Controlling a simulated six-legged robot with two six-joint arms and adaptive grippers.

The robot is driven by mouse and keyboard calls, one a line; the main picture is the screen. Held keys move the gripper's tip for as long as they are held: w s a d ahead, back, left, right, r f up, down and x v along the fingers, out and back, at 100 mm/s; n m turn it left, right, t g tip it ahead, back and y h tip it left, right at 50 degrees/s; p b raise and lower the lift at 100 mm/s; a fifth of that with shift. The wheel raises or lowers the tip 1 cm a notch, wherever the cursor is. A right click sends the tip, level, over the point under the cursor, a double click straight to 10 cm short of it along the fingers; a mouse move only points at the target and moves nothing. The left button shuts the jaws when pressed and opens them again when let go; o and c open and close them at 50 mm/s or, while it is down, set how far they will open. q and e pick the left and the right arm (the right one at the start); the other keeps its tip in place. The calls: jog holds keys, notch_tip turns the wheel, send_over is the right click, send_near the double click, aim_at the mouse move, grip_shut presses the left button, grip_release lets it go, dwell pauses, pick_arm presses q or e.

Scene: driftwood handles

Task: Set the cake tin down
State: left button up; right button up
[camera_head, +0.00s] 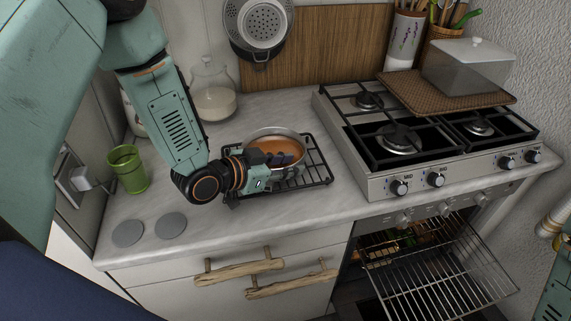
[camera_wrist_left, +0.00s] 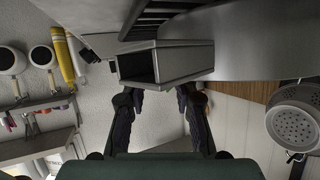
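The cake tin (camera_head: 292,137), a round silvery tin with orange filling, is over the black wire rack (camera_head: 318,160) on the counter in the head view. I cannot tell whether its base touches the rack. My left gripper (camera_head: 278,159) is at the tin's near left side, its dark fingers overlapping the tin. In the left wrist view the gripper's fingers (camera_wrist_left: 160,92) stand apart, their tips at a grey hollow box-shaped part (camera_wrist_left: 190,60) beside a large grey metal surface. Whether they grip it is unclear. My right gripper is out of view.
A gas stove (camera_head: 385,185) stands right of the rack, above an open oven with a pulled-out wire shelf (camera_head: 440,270). A green cup (camera_head: 128,170) and a glass jar (camera_head: 213,95) stand left and behind. Two grey discs (camera_head: 171,225) lie near the front-left edge.

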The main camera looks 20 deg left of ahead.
pick_arm(q)
jog(key=p+v, duration=0.4)
jog(key=v, duration=0.1)
jog(key=shift+d+r, duration=0.15)
jog(key=shift+r, duration=0.1)
jog(key=shift+p+v, duration=0.75)
jog(key=shift+p, duration=0.1)
jog(key=shift+p+v, duration=2.75)
jog(key=shift+v, duration=0.1)
jog(key=shift+s+f, duration=0.1)
jog(key=s+f+g, duration=0.1)
jog(key=s+d+f+n+y, duration=0.1)
jog(key=s+d+f+g, duration=0.1)
jog(key=f, duration=0.1)
jog(key=shift+s+f+n+g, duration=0.1)
jog(key=shift+s+n+g, duration=0.2)
jog(key=s+f+n+g+y, duration=0.3)
jog(key=s+g, duration=0.1)
jog(key=s, duration=0.6)
jog(key=s+a+f+n+g+y, duration=0.1)
jog(key=s+f+n+g+y, duration=0.2)
jog(key=s, duration=0.8)
jog(key=shift+s+f+g, duration=0.35)
jog(key=shift+f+g, duration=0.15)
jog(key=shift+g, duration=0.4)
